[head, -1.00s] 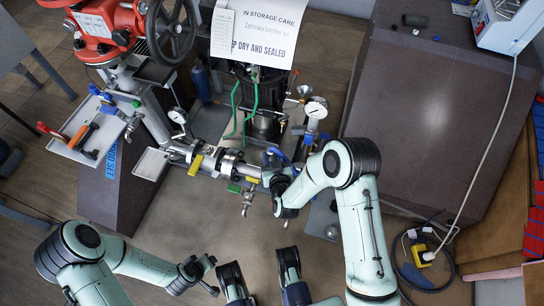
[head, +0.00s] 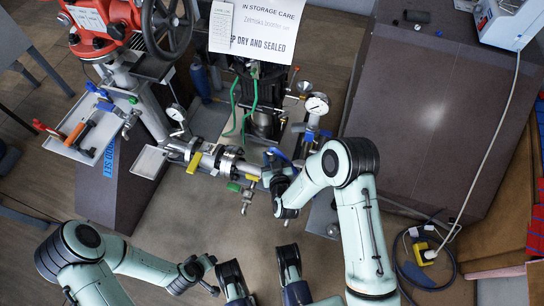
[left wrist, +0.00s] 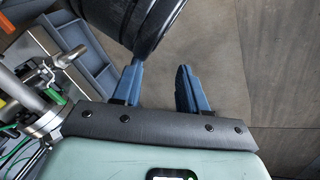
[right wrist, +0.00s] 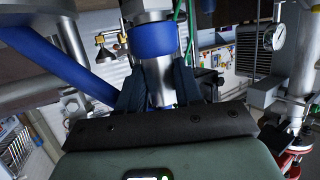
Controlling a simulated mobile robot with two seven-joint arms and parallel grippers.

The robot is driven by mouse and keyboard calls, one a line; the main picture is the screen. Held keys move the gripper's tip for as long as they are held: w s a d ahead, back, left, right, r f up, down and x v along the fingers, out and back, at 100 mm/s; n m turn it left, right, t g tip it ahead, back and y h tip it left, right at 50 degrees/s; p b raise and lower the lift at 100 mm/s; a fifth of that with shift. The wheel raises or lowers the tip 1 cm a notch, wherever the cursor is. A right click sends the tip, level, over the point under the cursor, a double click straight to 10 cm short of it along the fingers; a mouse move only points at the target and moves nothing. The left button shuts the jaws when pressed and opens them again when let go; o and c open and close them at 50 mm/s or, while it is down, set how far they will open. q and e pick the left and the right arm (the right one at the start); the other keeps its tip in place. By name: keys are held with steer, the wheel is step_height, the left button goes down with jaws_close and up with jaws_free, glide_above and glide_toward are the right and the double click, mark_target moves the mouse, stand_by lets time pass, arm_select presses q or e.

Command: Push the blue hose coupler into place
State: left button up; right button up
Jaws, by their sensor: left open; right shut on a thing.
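My right gripper (head: 271,178) is at the pipework in the middle of the head view. In the right wrist view, its two fingers (right wrist: 157,92) are shut on either side of a metal cylinder. A blue collar, which I take to be the blue hose coupler (right wrist: 152,39), sits around this cylinder just beyond the fingertips. The coupler's far end and its seat are hard to make out. My left gripper (head: 211,275) is low in the head view, away from the pipes. Its fingers (left wrist: 160,88) are apart and empty in the left wrist view.
A metal pipe run with a yellow lever (head: 194,162) lies left of my right gripper. A pressure gauge (head: 317,104) stands just behind it. A tool tray (head: 70,152) and a red valve with a dark handwheel (head: 167,25) are at left. Open floor lies in front.

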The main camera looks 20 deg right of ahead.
arm_select(q)
steer(key=shift+f, duration=0.3)
arm_select(e)
steer(key=shift+f, duration=0.35)
steer(key=o, duration=1.1)
steer(key=shift+o, duration=0.2)
arm_select(q)
steer(key=r+p, duration=0.2)
steer(key=r, duration=0.1)
steer(key=shift+s+d+r, duration=0.1)
steer(key=shift+s+d, duration=0.1)
steer(key=shift+s, duration=0.2)
arm_select(e)
steer(key=d+v, duration=0.1)
steer(key=v, duration=1.2)
steer(key=shift+s+a, duration=0.2)
steer(key=shift+a, duration=0.3)
